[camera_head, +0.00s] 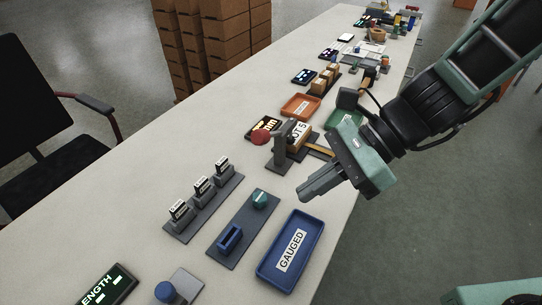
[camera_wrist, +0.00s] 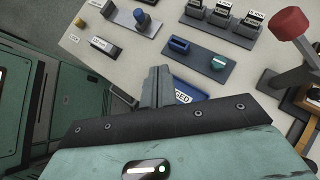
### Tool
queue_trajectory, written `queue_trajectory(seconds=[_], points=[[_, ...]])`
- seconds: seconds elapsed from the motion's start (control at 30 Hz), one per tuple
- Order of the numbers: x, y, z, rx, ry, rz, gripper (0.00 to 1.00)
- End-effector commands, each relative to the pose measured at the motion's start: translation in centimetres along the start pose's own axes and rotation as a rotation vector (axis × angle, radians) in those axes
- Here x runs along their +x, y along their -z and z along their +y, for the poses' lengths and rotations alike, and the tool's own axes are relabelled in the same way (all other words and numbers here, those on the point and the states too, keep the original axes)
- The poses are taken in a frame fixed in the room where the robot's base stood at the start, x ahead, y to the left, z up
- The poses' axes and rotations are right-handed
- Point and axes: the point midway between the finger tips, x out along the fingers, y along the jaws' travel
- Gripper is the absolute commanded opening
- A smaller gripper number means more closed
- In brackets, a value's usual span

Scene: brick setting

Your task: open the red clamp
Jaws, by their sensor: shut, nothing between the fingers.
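The red clamp has a round red knob (camera_head: 261,136) on a grey upright bracket (camera_head: 281,150). It stands beside a wooden block labelled "LOT 5" (camera_head: 298,138); whether it presses on the block I cannot tell. The red knob also shows at the upper right of the wrist view (camera_wrist: 289,23), with the grey arm below it. My gripper (camera_head: 305,193) is shut and empty above the table, on the near side of the clamp and apart from it. In the wrist view my gripper (camera_wrist: 157,80) points over the blue tray.
A blue tray labelled "GAUGED" (camera_head: 263,272) lies below my gripper. A grey plate with a teal knob (camera_head: 259,198) and a blue block (camera_head: 230,239) lies to its left, with several labelled holders beyond. An orange tray (camera_head: 299,107) stands past the clamp.

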Motion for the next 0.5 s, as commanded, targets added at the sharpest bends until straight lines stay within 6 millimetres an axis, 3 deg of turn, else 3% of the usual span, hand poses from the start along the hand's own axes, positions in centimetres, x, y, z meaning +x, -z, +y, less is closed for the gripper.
queue_trajectory(seconds=[0.2,0.5], points=[[0.2,2.5,-5.3,0.448,0.165,-0.166,0.00],[-0.7,4.7,-9.2,0.756,0.282,-0.297,0.00]])
